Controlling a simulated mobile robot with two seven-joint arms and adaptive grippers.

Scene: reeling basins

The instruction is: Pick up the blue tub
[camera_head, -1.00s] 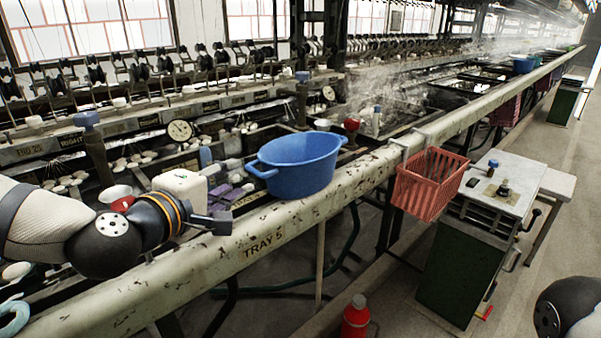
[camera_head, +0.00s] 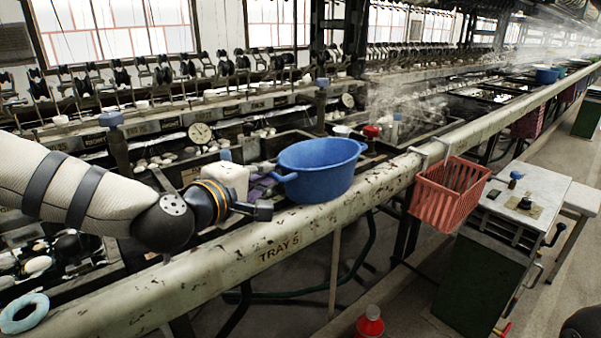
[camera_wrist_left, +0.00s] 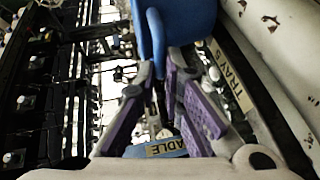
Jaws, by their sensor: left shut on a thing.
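The blue tub (camera_head: 325,175), oval with side handles, is upright at the pale rail marked TRAY 5 (camera_head: 215,262). No gap under it can be made out. My left gripper (camera_head: 270,188) is at the tub's left end and shut on its left handle. The exact contact is partly hidden by the fingers. My right gripper is out of view.
A red basket (camera_head: 447,195) hangs on the rail right of the tub, beside a small white-topped table (camera_head: 530,195). A red container (camera_head: 370,323) stands below on the floor. Basins and a dial gauge (camera_head: 201,133) lie behind the rail.

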